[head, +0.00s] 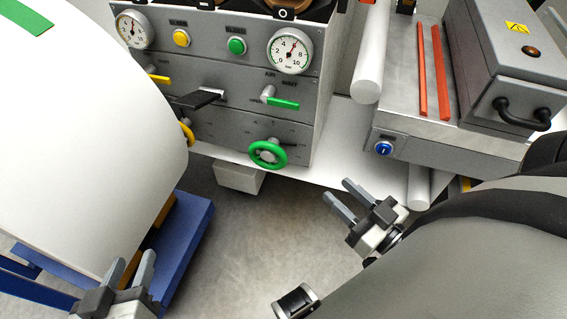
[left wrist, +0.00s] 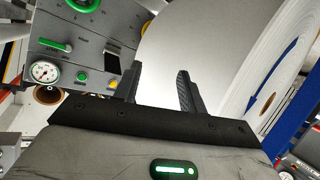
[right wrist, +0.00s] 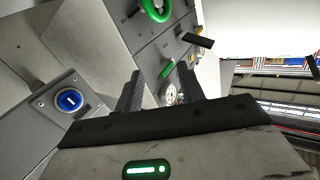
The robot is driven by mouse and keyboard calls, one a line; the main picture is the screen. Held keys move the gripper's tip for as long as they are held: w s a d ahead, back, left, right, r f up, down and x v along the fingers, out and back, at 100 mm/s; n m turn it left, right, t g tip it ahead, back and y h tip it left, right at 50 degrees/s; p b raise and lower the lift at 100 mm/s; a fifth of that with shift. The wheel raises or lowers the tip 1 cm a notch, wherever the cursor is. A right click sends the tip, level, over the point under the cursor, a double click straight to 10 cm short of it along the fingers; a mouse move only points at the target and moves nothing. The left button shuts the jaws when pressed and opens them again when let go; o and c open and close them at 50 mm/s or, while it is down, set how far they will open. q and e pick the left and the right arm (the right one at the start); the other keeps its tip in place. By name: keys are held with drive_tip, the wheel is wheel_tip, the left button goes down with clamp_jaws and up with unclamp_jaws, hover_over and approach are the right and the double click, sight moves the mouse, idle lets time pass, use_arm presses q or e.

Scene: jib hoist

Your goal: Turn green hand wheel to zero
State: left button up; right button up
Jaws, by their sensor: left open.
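The green hand wheel (head: 268,154) is mounted low on the grey control panel (head: 215,135), with small scale marks above it, too small to read. It also shows at the top edge of the left wrist view (left wrist: 84,6) and of the right wrist view (right wrist: 157,14), cut off in both. My right gripper (head: 341,191) is open and empty, below and to the right of the wheel, apart from it. My left gripper (head: 132,264) is open and empty at the bottom left, in front of the big white roll (head: 85,130), far from the wheel.
A yellow wheel (head: 187,132), partly hidden by the roll, and a green lever (head: 284,103) sit on the panel near the green wheel. A black handle (head: 195,99) sticks out. A bench with a blue knob (head: 383,148) stands at right.

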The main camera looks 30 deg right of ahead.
wheel_tip(320, 180, down, 8)
drive_tip(key=b, duration=1.1)
approach(270, 151)
drive_tip(key=w+d+f, duration=0.1)
drive_tip(key=w+f, duration=0.3)
drive_tip(key=w, duration=0.2)
drive_tip(key=shift+w+d+f, duration=0.15)
drive_tip(key=shift+d+f, duration=0.05)
drive_tip(key=shift+d, duration=0.05)
use_arm(q)
drive_tip(key=d+f+h, duration=0.1)
drive_tip(key=w+d+f+n+t+h, duration=0.1)
drive_tip(key=d, duration=0.1)
drive_tip(key=shift+w+f+t+h, duration=0.1)
drive_tip(key=shift+f+t+h, duration=0.05)
drive_tip(key=shift+t+h, duration=0.2)
use_arm(e)
clamp_jaws()
